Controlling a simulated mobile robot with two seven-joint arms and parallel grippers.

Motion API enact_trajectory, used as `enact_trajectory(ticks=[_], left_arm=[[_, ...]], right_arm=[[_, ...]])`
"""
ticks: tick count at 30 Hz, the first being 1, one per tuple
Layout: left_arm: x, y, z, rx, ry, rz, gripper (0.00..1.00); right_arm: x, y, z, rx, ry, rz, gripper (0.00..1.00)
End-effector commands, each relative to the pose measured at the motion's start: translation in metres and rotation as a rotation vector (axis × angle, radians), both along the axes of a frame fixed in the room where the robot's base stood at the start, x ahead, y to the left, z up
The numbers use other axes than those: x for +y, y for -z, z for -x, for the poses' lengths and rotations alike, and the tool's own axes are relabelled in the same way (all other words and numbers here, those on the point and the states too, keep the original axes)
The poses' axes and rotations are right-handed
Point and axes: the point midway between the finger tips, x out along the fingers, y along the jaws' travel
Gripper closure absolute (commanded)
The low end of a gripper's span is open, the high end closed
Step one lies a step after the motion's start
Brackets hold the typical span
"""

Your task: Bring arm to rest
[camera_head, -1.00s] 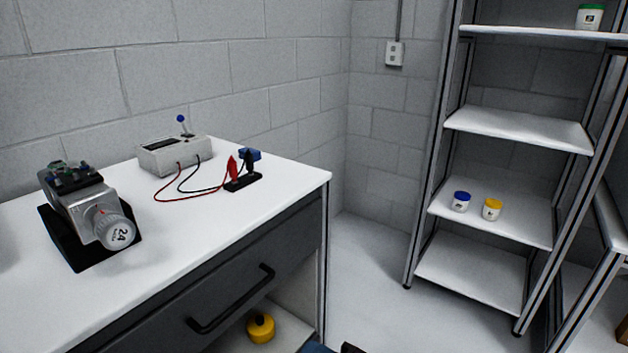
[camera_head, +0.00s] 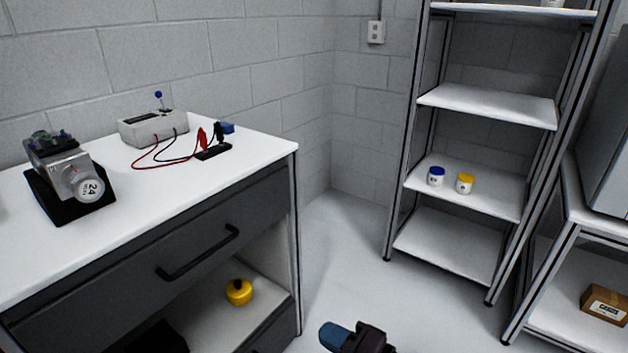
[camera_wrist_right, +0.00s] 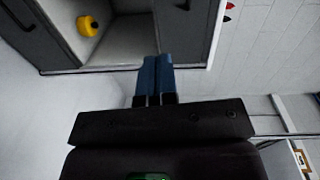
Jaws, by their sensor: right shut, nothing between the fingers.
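My right gripper (camera_head: 336,335) shows at the bottom of the head view, dark with blue fingers, over the floor to the right of the workbench. In the right wrist view its two blue fingers (camera_wrist_right: 155,62) lie together with nothing between them. They point toward the bench's open lower compartment and touch nothing that I can see. My left gripper is not in view.
The white-topped workbench (camera_head: 235,165) carries a servo unit (camera_head: 72,180), a grey meter box (camera_head: 152,128) and probes. A yellow round object (camera_head: 239,292) sits in its lower compartment. A shelf rack (camera_head: 470,185) stands right. The floor (camera_head: 345,260) between them is clear.

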Motion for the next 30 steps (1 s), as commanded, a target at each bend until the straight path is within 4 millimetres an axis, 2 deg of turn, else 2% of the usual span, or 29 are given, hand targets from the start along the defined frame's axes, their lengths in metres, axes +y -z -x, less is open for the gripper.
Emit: enact_trajectory(ticks=[7,17,26,30], left_arm=[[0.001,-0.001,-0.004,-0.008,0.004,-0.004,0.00],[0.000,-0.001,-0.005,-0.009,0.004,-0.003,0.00],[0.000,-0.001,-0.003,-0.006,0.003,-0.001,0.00],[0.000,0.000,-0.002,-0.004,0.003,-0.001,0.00]], right_arm=[[-0.047,0.018,-0.006,-0.020,-0.006,0.138,1.00],[-0.106,0.030,-0.014,-0.043,-0.013,0.305,1.00],[-0.140,0.070,0.035,-0.121,0.016,0.522,1.00],[-0.161,0.090,0.067,-0.170,0.021,0.665,1.00]])
